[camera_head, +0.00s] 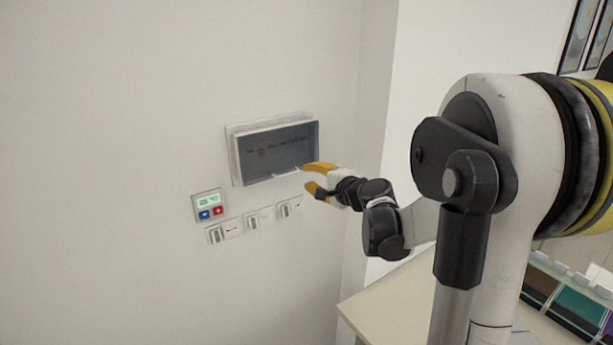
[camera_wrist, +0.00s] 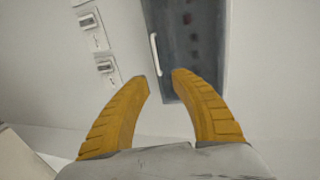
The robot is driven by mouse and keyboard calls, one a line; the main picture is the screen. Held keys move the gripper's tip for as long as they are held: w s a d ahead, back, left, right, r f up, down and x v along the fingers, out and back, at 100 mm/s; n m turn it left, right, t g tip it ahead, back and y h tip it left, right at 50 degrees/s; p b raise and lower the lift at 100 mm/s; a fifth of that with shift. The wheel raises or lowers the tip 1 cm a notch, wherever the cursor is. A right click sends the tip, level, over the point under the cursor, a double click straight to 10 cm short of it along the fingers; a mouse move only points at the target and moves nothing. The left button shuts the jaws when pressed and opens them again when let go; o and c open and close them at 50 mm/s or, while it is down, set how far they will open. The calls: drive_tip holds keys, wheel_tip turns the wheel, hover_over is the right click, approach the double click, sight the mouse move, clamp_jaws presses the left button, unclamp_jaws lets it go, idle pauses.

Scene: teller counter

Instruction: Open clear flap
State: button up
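The clear flap (camera_head: 276,149) is a dark see-through cover on a white wall box, and it looks closed. A light handle (camera_head: 286,173) runs along its lower edge. In the wrist view the flap (camera_wrist: 205,50) stands on its side, with the white handle (camera_wrist: 155,54) along its left edge. My gripper (camera_head: 306,177) is just right of the handle, near the box's lower right corner. In the wrist view its yellow fingers (camera_wrist: 161,83) are apart with nothing between them. The handle's near end lies just beyond the gap; I cannot tell the exact distance.
A small display panel with blue and red buttons (camera_head: 209,206) is on the wall at lower left of the box. Several switch plates (camera_head: 260,217) sit below the box. A pale counter (camera_head: 391,300) stands at lower right. A wall corner is right of the box.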

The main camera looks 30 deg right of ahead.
drive_tip(key=shift+v, duration=0.95)
drive_tip(key=v, duration=1.2)
